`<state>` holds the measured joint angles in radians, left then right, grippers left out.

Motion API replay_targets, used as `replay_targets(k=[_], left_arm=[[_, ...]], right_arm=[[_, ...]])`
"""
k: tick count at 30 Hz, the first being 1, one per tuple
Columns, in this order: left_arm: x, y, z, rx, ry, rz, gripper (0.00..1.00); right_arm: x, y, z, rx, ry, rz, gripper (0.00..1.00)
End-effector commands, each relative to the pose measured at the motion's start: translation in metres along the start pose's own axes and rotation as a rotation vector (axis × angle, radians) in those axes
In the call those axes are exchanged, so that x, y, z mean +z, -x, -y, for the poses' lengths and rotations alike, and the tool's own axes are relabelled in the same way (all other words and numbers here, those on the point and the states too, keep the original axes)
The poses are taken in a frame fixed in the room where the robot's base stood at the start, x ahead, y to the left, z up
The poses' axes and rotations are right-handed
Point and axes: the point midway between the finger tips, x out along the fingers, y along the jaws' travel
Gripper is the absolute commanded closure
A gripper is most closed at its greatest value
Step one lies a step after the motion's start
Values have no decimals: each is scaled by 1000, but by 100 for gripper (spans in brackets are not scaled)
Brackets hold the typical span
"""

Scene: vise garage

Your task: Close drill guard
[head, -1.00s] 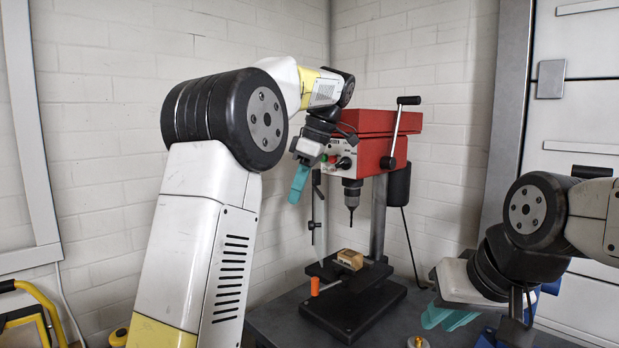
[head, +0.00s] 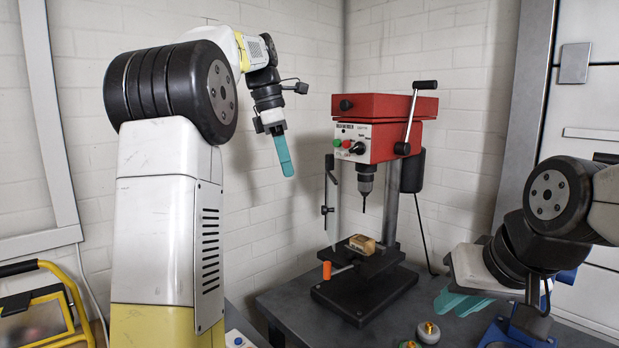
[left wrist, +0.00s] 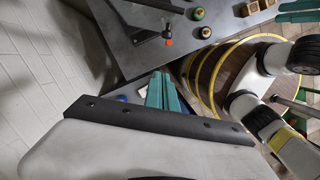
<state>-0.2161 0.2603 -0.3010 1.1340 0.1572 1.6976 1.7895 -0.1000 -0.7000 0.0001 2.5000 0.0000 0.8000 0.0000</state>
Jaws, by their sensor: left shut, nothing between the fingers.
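The red drill press (head: 385,125) stands on the dark bench in the head view. Its guard (head: 333,200), a pale narrow panel beside a thin post with a black clamp, hangs on the press's left side, clear of the drill bit (head: 364,195). My left gripper (head: 284,160) is shut and empty, pointing down in the air left of the guard, apart from it. Its teal fingers also show together in the left wrist view (left wrist: 165,92). My right gripper (head: 462,302) is low at the right, over the bench; its finger gap is unclear.
A wooden block (head: 362,244) sits in the vise under the bit, with an orange handle (head: 327,270) at its left. Small brass-topped pieces (head: 428,332) stand on the bench (head: 285,300) front. The air between my left gripper and the press is free.

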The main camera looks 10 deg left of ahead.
Motion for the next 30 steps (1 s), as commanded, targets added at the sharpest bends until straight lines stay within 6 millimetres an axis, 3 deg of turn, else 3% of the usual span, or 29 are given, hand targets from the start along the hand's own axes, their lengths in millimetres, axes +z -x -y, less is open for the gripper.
replay_targets(k=[13, 15, 21, 30], left_arm=[[1, -91, 2, -3, -4, -3, 100], [15, -92, 1, -1, -6, -3, 100], [34, -98, 0, 0, -5, -3, 100], [38, -99, 0, 0, -3, -3, 100]], right_arm=[[0, 0, 0, 0, 0, 0, 80], [0, 0, 0, 0, 0, 0, 80], [0, 0, 0, 0, 0, 0, 80], [0, 0, 0, 0, 0, 0, 80]])
